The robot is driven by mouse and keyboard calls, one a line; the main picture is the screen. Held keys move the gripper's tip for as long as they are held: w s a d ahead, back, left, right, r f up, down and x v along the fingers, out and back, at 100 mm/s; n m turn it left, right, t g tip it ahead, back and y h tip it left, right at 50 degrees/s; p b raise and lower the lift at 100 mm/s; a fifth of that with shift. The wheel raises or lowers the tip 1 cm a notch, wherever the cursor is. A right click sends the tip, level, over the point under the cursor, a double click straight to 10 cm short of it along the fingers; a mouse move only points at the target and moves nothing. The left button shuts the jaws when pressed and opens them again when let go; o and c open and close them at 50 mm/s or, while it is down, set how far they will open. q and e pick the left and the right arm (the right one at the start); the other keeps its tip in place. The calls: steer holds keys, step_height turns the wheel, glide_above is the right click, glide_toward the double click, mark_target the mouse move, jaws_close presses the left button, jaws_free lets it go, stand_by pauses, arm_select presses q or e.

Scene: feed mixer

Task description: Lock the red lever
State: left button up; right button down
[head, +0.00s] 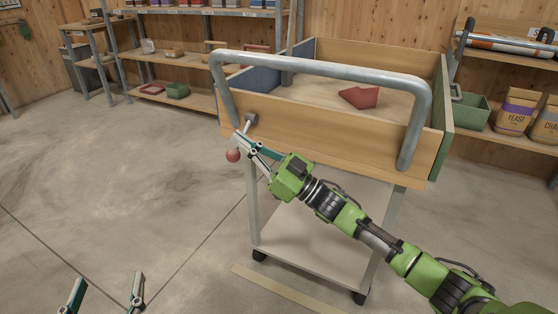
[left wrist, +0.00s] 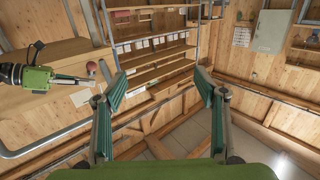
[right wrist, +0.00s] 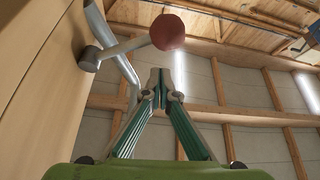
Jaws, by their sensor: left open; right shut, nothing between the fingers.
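The lever is a short metal rod with a red ball knob (head: 233,155), on a pivot (head: 251,118) at the left of the cart's front panel. In the head view the knob hangs below and left of the pivot. My right gripper (head: 243,139) is shut and empty beside the lever. In the right wrist view the knob (right wrist: 167,32) appears just beyond the fingertips (right wrist: 161,76); contact cannot be told. My left gripper (head: 108,282) is open and empty at the lower left, away from the cart. The knob (left wrist: 91,67) also shows in the left wrist view.
The wooden cart box (head: 330,125) has a grey push handle (head: 325,69) across its front and a red scoop-like piece (head: 359,97) inside. Shelves (head: 190,97) stand behind left; feed bags (head: 516,110) and a green bin (head: 472,110) are at right. The left floor is clear.

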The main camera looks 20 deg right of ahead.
arm_select(q)
steer(key=s+a+f+g+y+p, duration=0.1)
steer(key=s+f+g, duration=0.3)
steer(key=f, duration=0.5)
steer(key=shift+a+f+g+y, duration=0.15)
steer(key=shift+a+g+y, duration=0.15)
steer(key=shift+a+g, duration=0.3)
arm_select(e)
steer(key=v, duration=0.9)
steer(key=shift+s+d+r, duration=0.2)
steer(key=shift+s+r, duration=0.05)
steer(key=shift+s, duration=0.35)
arm_select(q)
steer(key=shift+w, duration=0.1)
